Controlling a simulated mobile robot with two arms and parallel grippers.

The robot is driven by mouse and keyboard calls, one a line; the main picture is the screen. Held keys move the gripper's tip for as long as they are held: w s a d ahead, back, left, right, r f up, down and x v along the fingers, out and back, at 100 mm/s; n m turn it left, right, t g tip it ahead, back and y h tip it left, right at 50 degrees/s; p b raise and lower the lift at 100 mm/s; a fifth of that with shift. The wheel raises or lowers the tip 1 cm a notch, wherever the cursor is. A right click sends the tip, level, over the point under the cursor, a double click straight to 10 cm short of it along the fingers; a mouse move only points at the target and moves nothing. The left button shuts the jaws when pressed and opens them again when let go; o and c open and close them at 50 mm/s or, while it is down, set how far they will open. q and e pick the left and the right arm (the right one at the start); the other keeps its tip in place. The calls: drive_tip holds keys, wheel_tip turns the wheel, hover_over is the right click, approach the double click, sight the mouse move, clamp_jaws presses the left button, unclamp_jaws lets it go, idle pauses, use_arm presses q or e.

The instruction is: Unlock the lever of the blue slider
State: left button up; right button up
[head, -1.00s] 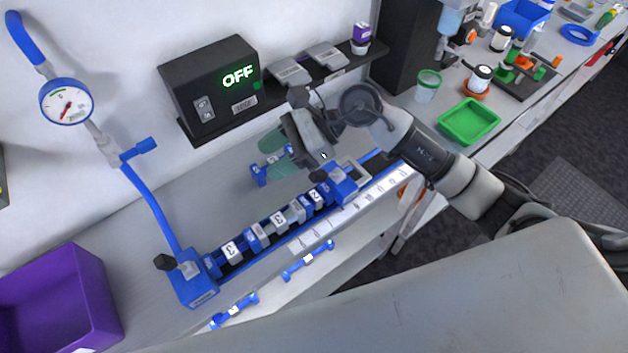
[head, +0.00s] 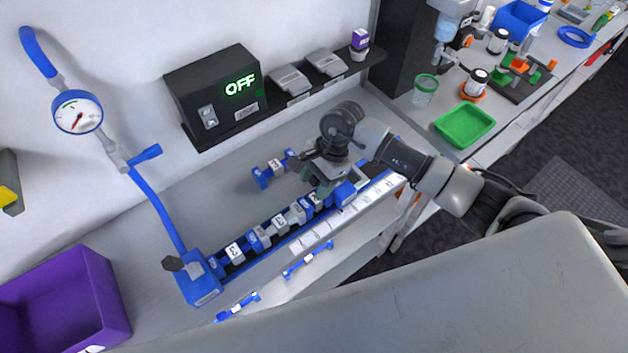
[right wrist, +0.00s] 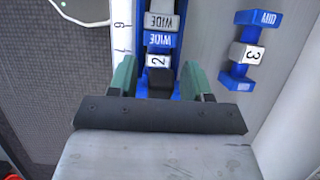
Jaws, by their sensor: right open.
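The blue slider (head: 345,193) sits at the right end of the blue rail, partly hidden by my right gripper (head: 322,186) in the head view. In the right wrist view, its black lever (right wrist: 160,86) shows between the green fingers of my right gripper (right wrist: 159,78), with blue slider body beside it. The fingers are open, one on each side of the lever; I cannot tell whether they touch it. Several grey and blue blocks with numbers and words, such as the block marked 2 (right wrist: 158,61), stand in line along the rail. My left gripper is not in view.
A loose blue and white piece marked 3 (head: 273,169) lies behind the rail; the wrist view shows it too (right wrist: 248,52). A black box reading OFF (head: 217,95) is on the wall shelf. A purple bin (head: 108,290) stands at left. A green tray (head: 465,126) is at right.

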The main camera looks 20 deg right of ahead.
drive_tip(key=shift+s+a+f, duration=0.1)
drive_tip(key=shift+a+f, duration=0.15)
drive_tip(key=shift+f, duration=0.4)
clamp_jaws()
